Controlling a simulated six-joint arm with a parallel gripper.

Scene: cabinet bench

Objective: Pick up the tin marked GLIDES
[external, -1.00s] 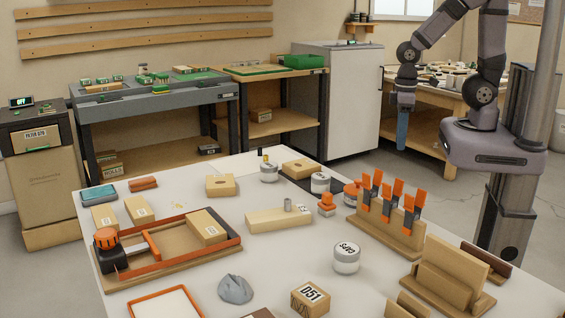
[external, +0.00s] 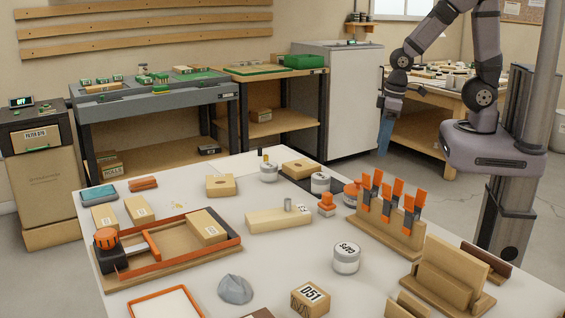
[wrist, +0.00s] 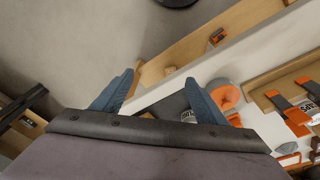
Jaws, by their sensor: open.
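I cannot read GLIDES on any tin. In the external view, two round white tins with dark markings stand at the back of the white bench, one near the far edge (external: 268,172) and one on a dark mat (external: 320,183). Their lettering is too small to read. A nearer white tin (external: 346,258) is marked CAPS. My gripper (external: 385,138) hangs beyond the bench's back right edge, pointing down, clear of all tins. In the wrist view, its two blue fingers (wrist: 160,98) are spread apart with nothing held between them.
An orange-handled clamp rack (external: 388,225) stands on the right, near an orange round item (external: 353,192) and a small orange stamp-like item (external: 326,204). A wooden block (external: 280,218) lies mid-bench. An orange-edged tray (external: 165,255) sits left. Bare bench shows around the CAPS tin.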

